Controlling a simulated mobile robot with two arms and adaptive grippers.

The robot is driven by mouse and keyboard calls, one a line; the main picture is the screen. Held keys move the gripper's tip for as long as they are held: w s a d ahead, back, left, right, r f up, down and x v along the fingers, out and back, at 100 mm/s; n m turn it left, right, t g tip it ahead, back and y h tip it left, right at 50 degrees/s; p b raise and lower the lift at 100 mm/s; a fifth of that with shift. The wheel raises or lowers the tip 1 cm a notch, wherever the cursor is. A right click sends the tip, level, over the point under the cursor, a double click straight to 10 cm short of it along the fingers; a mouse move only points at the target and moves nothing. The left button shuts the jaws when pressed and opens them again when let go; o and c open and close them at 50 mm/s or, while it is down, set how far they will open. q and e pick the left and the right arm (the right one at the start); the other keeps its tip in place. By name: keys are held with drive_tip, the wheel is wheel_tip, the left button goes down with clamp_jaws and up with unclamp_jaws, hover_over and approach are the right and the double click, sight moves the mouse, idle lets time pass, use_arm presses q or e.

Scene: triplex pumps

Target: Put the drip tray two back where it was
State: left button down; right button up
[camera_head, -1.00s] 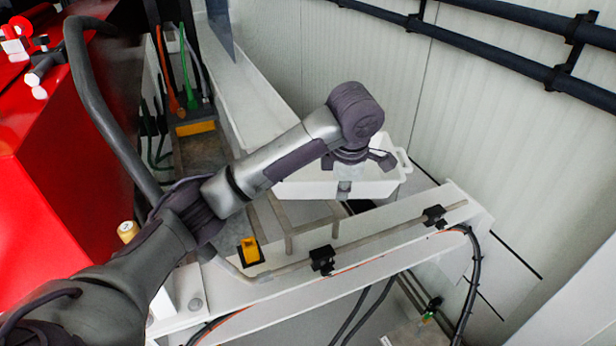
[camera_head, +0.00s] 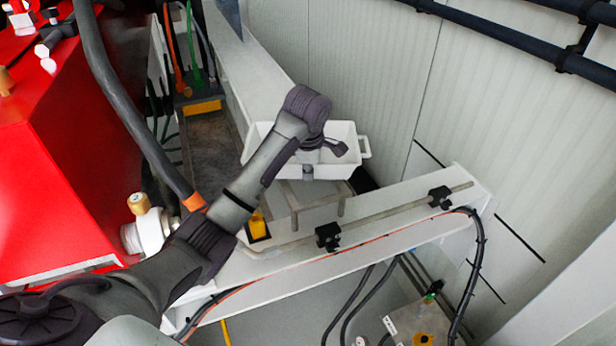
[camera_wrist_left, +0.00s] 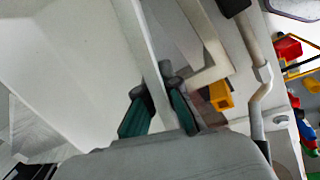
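The drip tray is a white, open, shallow box (camera_head: 340,171) with a loop handle at its right end, in the middle of the head view. It appears empty where I can see inside. My left gripper (camera_head: 322,150) reaches down over the tray's near wall. In the left wrist view the tray wall (camera_wrist_left: 143,45) passes between the two fingers (camera_wrist_left: 155,88), which are closed onto it. The tray looks about level above a grey metal frame (camera_head: 313,197); I cannot tell whether it touches it. My right gripper is not in view.
A white beam (camera_head: 385,222) with black clamps and a pipe crosses in front of the tray. A white ledge (camera_head: 257,75) lies behind, with a ribbed wall (camera_head: 375,65) at the right. Red machinery (camera_head: 60,190) and a thick grey hose (camera_head: 120,115) stand left.

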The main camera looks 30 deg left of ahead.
use_arm(q)
drive_tip(key=shift+f, duration=0.5)
drive_tip(key=shift+f+p, duration=0.35)
drive_tip(key=shift+f, duration=0.2)
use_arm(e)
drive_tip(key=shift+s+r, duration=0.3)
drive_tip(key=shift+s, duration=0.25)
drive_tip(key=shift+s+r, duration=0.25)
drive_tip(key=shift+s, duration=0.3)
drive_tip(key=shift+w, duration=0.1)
use_arm(q)
drive_tip(key=c, duration=1.7)
unclamp_jaws()
drive_tip(key=shift+f, duration=0.15)
drive_tip(key=shift+c, duration=0.2)
drive_tip(key=o, duration=0.4)
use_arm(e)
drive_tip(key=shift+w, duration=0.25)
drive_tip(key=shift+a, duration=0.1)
